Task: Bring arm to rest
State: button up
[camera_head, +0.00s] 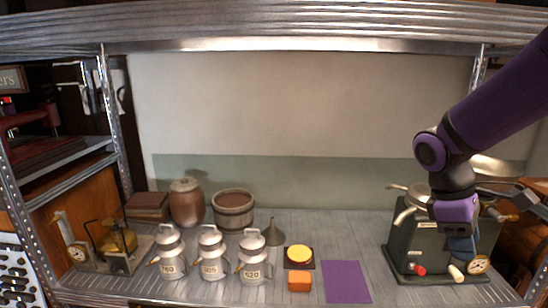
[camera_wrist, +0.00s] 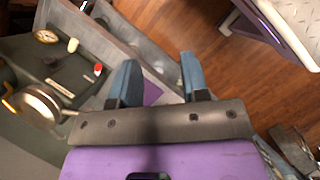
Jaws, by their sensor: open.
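My gripper (camera_head: 462,248) hangs pointing down at the right of the shelf in the head view, in front of the dark green machine (camera_head: 408,248). In the wrist view my gripper (camera_wrist: 158,66) shows two blue fingers spread apart with nothing between them. My purple arm comes in from the upper right of the head view. In the wrist view the machine (camera_wrist: 50,75), with its dial and red and cream knobs, lies left of the fingers. I cannot tell whether the gripper touches it.
Three numbered metal cans (camera_head: 212,255), a yellow-topped round item (camera_head: 299,256), an orange block (camera_head: 299,281) and a purple mat (camera_head: 346,282) are on the shelf. A brown jar (camera_head: 187,203) and wooden bucket (camera_head: 234,210) stand behind. The middle back is clear. Wood floor (camera_wrist: 220,65) shows beyond the shelf edge.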

jog(key=s+a+r+m+t+y, duration=0.3)
jog(key=s+a+r+m+t, duration=0.1)
jog(key=s+r+m+t, duration=0.4)
notch_tip(320, 180, up, 3)
jog(key=shift+s+r+m+y, duration=0.15)
jog(key=shift+s+m+y, duration=0.3)
jog(key=shift+s, duration=0.55)
jog(key=shift+d, duration=0.1)
